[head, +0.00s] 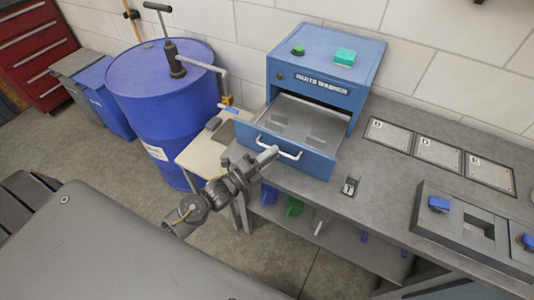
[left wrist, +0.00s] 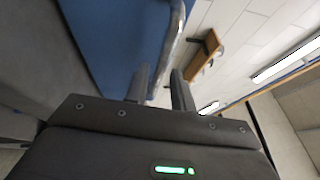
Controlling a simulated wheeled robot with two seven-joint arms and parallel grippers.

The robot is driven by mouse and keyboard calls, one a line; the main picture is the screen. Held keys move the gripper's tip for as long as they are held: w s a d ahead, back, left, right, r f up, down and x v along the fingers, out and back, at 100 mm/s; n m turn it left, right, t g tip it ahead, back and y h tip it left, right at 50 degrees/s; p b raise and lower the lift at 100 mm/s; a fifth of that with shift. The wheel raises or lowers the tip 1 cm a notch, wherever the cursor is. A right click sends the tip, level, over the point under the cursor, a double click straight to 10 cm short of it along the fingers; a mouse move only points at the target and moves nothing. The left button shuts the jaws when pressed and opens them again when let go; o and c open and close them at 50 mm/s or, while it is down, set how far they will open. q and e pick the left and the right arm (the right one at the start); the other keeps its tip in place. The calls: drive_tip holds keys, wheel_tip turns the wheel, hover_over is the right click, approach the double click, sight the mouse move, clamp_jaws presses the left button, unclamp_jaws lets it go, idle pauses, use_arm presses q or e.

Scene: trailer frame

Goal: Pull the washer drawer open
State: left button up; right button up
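The blue parts washer (head: 327,62) stands on the grey bench against the wall. Its drawer (head: 318,164) is out toward me, with its grey inside showing. A pale bar handle (head: 292,155) is on the blue drawer front; in the left wrist view the handle (left wrist: 176,38) runs down to my fingers. My left gripper (head: 271,152) is at the handle, in front of the drawer. In the left wrist view its two fingers (left wrist: 160,83) are close together with the bar between them. Contact on both sides is hard to see. My right gripper is not in view.
A blue drum (head: 160,100) with a pump stands left of the washer. Lettered plates (head: 437,154) and a grey panel with blue switches (head: 475,228) lie on the bench at right. A small tag-like block (head: 349,187) sits near the drawer's right corner. Coloured items hang below the bench.

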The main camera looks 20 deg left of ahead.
use_arm(q)
drive_tip(key=shift+o, duration=0.4)
drive_tip(key=shift+a, duration=0.1)
drive_tip(key=b+v, duration=0.4)
drive_tip(key=v, duration=0.6)
drive_tip(key=shift+s, duration=0.35)
drive_tip(key=shift+a+f, duration=0.1)
drive_tip(key=shift+a, duration=0.05)
